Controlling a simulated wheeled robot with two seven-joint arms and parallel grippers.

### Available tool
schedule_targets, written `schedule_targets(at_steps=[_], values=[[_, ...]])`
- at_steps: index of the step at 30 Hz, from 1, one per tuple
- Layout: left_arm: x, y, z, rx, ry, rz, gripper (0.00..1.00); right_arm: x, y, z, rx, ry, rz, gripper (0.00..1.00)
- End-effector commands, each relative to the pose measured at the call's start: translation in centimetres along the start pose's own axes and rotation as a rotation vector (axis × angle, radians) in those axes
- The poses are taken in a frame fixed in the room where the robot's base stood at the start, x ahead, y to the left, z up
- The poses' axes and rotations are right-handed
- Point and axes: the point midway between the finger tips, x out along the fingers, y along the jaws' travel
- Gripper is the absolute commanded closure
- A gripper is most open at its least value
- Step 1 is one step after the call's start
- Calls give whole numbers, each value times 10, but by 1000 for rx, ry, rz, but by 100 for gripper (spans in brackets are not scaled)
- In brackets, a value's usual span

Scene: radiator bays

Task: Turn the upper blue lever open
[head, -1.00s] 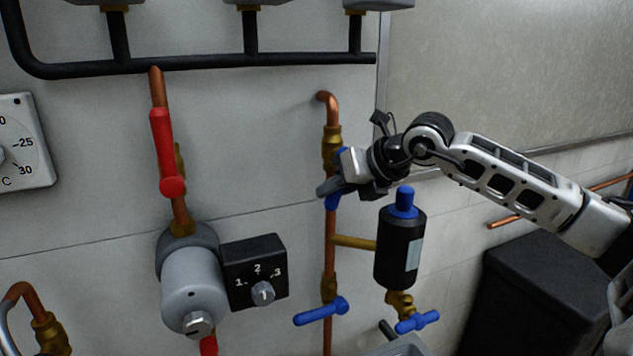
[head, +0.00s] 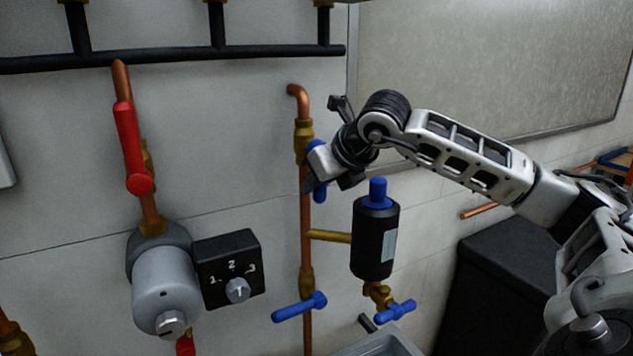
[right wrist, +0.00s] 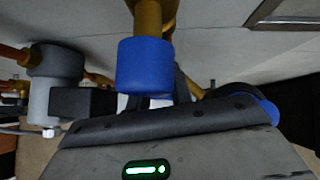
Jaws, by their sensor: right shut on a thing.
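The upper blue lever (head: 320,192) sits on the brass valve (head: 303,142) of the right copper pipe. Its lower end shows below my right gripper, pointing down just right of the pipe, and its middle is hidden by the gripper. My right gripper (head: 325,176) is shut on this lever. In the right wrist view, the lever's blue round hub (right wrist: 146,66) stands in front of the gripper (right wrist: 180,105), and a blue end (right wrist: 269,109) shows past its right edge. My left gripper is not in view.
A black cylinder with a blue cap (head: 375,240) stands close below my right gripper. A lower blue lever (head: 299,307) and a blue tap handle (head: 395,312) are further down. A red lever (head: 131,148), grey pump (head: 165,290) and black dial box (head: 229,268) are left.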

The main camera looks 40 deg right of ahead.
Motion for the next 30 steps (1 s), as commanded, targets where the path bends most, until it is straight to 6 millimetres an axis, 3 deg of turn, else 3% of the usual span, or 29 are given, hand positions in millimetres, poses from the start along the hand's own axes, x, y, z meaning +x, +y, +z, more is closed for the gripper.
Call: schedule_targets(at_steps=[4,5,7,16,20,23,30], values=[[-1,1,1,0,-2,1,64,0,-2,0,-6,1,-7,100],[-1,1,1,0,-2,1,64,0,-2,0,-6,1,-7,76],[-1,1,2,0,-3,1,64,0,-2,0,-5,1,-7,57],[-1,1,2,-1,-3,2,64,-1,-1,0,-3,0,-3,57],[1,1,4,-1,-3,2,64,-11,-2,0,-3,-3,-5,57],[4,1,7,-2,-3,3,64,-27,-2,-1,-5,-4,-7,57],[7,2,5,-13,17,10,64,-86,-2,-1,-4,-5,-9,57]])
